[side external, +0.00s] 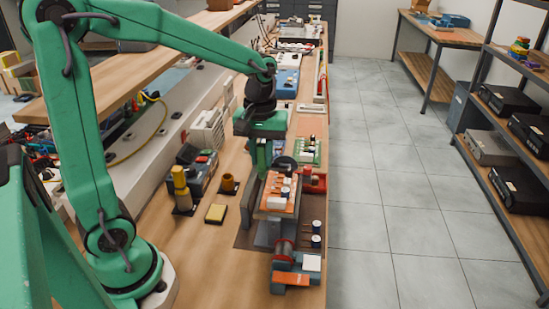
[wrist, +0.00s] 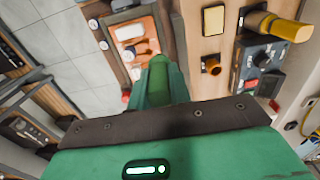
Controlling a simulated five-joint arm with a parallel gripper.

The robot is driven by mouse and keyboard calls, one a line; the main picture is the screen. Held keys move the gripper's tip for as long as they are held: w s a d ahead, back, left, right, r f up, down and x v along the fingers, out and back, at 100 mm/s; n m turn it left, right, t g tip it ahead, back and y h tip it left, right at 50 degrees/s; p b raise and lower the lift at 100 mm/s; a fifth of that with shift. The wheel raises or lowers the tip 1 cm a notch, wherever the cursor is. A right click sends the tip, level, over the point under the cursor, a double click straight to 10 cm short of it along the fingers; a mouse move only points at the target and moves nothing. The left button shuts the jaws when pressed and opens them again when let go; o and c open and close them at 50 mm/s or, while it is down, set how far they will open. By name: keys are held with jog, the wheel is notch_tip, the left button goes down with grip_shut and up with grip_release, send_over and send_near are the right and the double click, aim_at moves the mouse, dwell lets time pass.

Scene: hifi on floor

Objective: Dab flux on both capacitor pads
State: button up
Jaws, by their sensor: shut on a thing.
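An orange circuit board (side external: 275,208) sits raised on a grey and red vise (side external: 284,255) on the workbench. It carries white blocks and small cylindrical parts, and it also shows at the top of the wrist view (wrist: 121,32). My gripper (side external: 265,168) points down at the board's far end. In the wrist view my green fingers (wrist: 160,70) are closed, with their tips by the board's edge. They hold a small tool that is mostly hidden. I cannot tell whether it touches the board. The capacitor pads are too small to make out.
A yellow sponge (side external: 215,213), a brown cup (side external: 229,184), a soldering station (side external: 197,168) and a stand with a yellow handle (side external: 181,188) are left of the board. A green board (side external: 308,151) lies behind.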

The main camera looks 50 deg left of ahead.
jog(key=d, duration=0.1)
jog(key=d+r, duration=0.1)
jog(key=shift+w+d, duration=0.2)
jog(key=shift+d, duration=0.2)
jog(key=shift+f, duration=0.15)
jog(key=shift+f, duration=2.25)
jog(key=shift+f, duration=0.4)
jog(key=shift+r, duration=0.1)
dwell(0.7)
jog(key=shift+r, duration=2.15)
jog(key=shift+a+f, duration=0.1)
jog(key=shift+f, duration=0.05)
jog(key=shift+w+a+f, duration=0.25)
jog(key=shift+f, duration=0.3)
jog(key=shift+w+a+f, duration=0.2)
jog(key=shift+w+f, duration=0.05)
jog(key=shift+f, duration=0.35)
jog(key=shift+w+a+f, duration=0.25)
jog(key=shift+f, duration=0.3)
